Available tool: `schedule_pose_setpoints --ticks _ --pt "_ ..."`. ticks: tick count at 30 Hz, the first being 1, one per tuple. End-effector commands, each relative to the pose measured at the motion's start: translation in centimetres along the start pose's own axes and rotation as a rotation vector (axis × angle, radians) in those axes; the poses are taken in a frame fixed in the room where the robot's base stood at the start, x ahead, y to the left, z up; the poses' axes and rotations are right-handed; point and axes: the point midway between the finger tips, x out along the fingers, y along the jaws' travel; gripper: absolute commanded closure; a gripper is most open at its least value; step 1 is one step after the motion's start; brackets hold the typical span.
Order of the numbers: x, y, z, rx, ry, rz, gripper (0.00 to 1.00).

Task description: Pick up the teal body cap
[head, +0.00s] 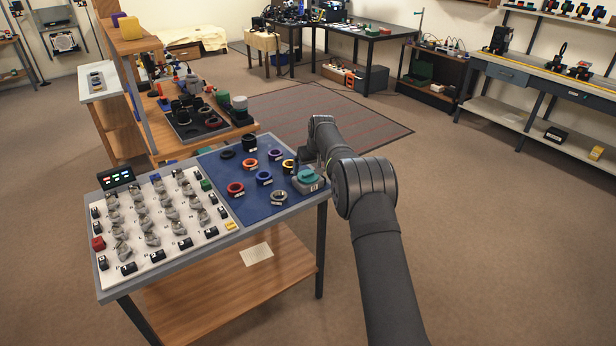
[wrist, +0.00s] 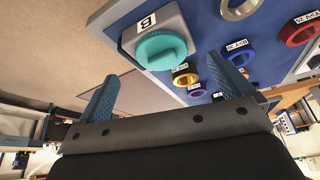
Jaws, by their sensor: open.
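The teal body cap (wrist: 161,49) is a round, ridged disc with a raised bar across it. It sits on a grey block with a white "B" label near the corner of the blue mat (wrist: 205,38). In the head view the teal cap (head: 307,175) is at the right end of the table, beside my arm. My gripper (wrist: 168,92) is open and empty, its two blue-grey fingers spread apart. The cap lies beyond the fingertips, between their lines in the wrist view, and is not touched. In the head view my arm hides the gripper's fingers.
Several coloured rings stand on the blue mat near the cap, including a gold ring (wrist: 185,75), a blue ring (wrist: 240,52) and a red ring (head: 235,189). A white board (head: 160,225) with several small parts fills the table's left side. Open floor lies right of the table.

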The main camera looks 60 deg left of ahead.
Motion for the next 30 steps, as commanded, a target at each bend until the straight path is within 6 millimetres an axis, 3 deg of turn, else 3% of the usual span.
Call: schedule_pose_setpoints --ticks 12,23,30 --pt "4.5 -0.1 -0.4 -0.001 -0.001 0.0 0.03" --pt "5.0 -0.1 -0.4 0.0 -0.001 0.0 0.03" --pt "5.0 -0.1 -0.4 0.0 -0.001 0.0 0.5"
